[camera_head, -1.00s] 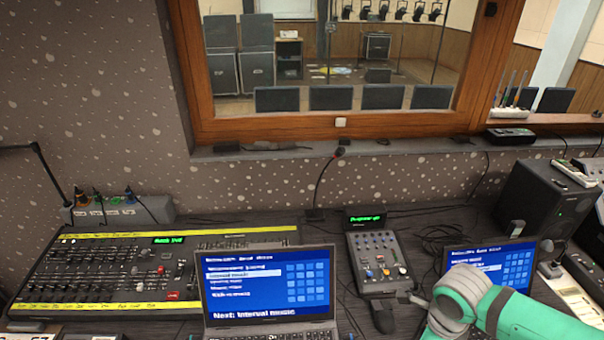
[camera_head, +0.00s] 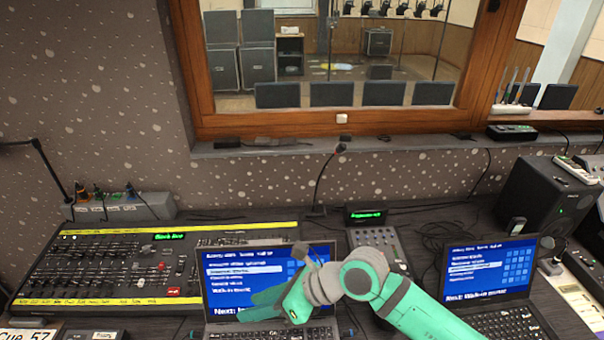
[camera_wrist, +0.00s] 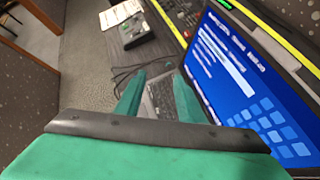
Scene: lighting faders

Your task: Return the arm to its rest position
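My green and grey arm (camera_head: 395,300) reaches in from the lower right in the head view and bends over the left laptop (camera_head: 228,288). My gripper (camera_head: 272,302) is in front of that laptop's screen and hides part of it. In the wrist view, the two green fingers of my gripper (camera_wrist: 158,78) stand apart with nothing between them. The laptop's keyboard shows behind the gap, and its blue screen (camera_wrist: 235,75) is to the right. I cannot tell how far above the laptop the fingers are.
A large fader console (camera_head: 110,270) is at the left. A small fader mixer (camera_head: 385,240) is behind my arm, partly hidden. A right laptop (camera_head: 490,270), a black speaker (camera_head: 540,205) and a gooseneck microphone (camera_head: 322,180) stand around. The window sill (camera_head: 400,145) runs behind.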

